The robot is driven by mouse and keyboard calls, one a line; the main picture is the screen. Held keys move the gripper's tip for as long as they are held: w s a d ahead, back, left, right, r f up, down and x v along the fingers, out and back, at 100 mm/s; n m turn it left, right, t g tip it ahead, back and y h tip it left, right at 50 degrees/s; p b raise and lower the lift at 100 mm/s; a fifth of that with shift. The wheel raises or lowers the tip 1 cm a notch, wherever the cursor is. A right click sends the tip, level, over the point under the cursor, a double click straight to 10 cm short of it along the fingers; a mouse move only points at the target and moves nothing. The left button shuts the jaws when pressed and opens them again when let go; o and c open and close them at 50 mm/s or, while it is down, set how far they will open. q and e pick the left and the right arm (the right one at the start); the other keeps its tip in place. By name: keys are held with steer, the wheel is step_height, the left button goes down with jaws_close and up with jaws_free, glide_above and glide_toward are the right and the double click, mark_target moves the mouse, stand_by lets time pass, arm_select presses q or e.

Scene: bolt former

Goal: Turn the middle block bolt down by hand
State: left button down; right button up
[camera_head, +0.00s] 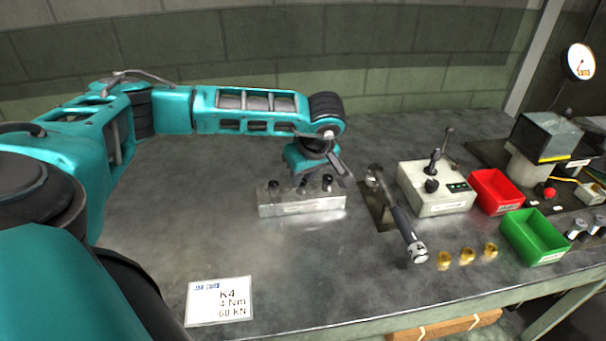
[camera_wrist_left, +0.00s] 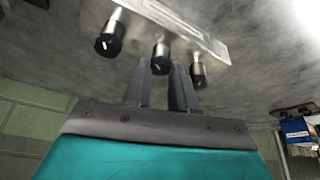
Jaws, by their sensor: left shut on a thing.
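A metal block (camera_head: 300,208) with a row of three black-headed bolts stands on the table in the head view. It also shows upside down in the left wrist view (camera_wrist_left: 185,22). My left gripper (camera_head: 303,183) comes down over the block from above. In the left wrist view its two fingers (camera_wrist_left: 163,66) are closed around the black head of the middle bolt (camera_wrist_left: 160,58). The outer bolts (camera_wrist_left: 109,38) and (camera_wrist_left: 198,74) stand free on either side of the fingers. The fingers partly hide the middle bolt's head. My right gripper is in neither view.
Right of the block lies a torque wrench (camera_head: 402,222) on a dark stand. Beyond it are a grey control box (camera_head: 437,200), a red bin (camera_head: 495,192), a green bin (camera_head: 533,238) and three brass pieces (camera_head: 467,256). A K4 card (camera_head: 219,302) lies at the front left; table around it is clear.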

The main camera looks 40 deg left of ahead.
arm_select(q)
steer(key=c, duration=0.9)
jaws_free()
steer(key=shift+r, duration=0.15)
steer(key=v, duration=1.2)
steer(key=shift+s+d+r, duration=0.1)
steer(key=shift+d+r, duration=0.1)
steer(key=shift+r, duration=0.15)
